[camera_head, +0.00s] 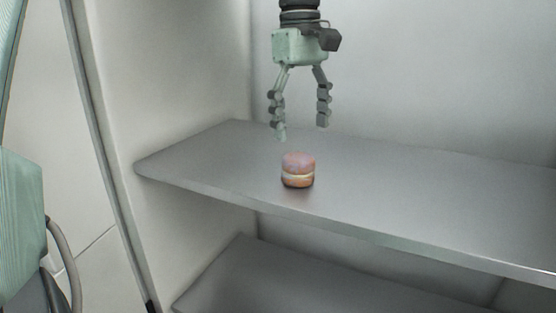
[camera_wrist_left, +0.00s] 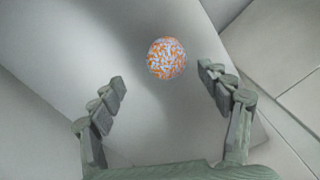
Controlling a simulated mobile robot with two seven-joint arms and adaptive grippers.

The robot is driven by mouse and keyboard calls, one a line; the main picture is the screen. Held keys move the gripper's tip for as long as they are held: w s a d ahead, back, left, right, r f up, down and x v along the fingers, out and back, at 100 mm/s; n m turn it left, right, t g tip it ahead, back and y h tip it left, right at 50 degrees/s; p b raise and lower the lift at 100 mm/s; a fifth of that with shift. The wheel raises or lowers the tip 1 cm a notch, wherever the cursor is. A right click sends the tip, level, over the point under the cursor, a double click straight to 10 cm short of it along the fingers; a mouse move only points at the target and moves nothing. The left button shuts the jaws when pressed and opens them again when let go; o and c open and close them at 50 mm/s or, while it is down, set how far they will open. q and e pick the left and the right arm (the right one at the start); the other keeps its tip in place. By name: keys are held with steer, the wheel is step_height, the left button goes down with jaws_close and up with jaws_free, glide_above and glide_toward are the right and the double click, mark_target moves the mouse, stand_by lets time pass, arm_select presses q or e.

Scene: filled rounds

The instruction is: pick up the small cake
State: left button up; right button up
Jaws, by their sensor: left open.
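The small cake (camera_head: 298,171) is a round, two-layer piece with a pale filling band, standing upright near the front edge of the upper shelf (camera_head: 400,200). In the left wrist view the cake (camera_wrist_left: 166,59) shows from above as a disc speckled orange and pale blue. My left gripper (camera_head: 301,133) points down above the shelf, open and empty, with the cake below its fingertips and not touching. In the wrist view the cake lies ahead, between the lines of the two fingers of the left gripper (camera_wrist_left: 162,80). My right gripper is not in view.
A lower shelf (camera_head: 250,275) lies beneath the upper one. A pale side wall (camera_head: 180,80) stands at the left and a back wall (camera_head: 430,80) behind. The upper shelf is clear to the right of the cake.

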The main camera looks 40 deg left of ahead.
mark_target(297, 156)
arm_select(q)
steer(key=shift+s+a+f+y, duration=0.2)
steer(key=shift+a+f+y, duration=0.1)
steer(key=shift+a+f, duration=0.25)
steer(key=f, duration=0.6)
steer(key=shift+s+d+f, duration=0.1)
steer(key=shift+d+f, duration=0.2)
steer(key=shift+f, duration=0.05)
steer(key=c, duration=0.9)
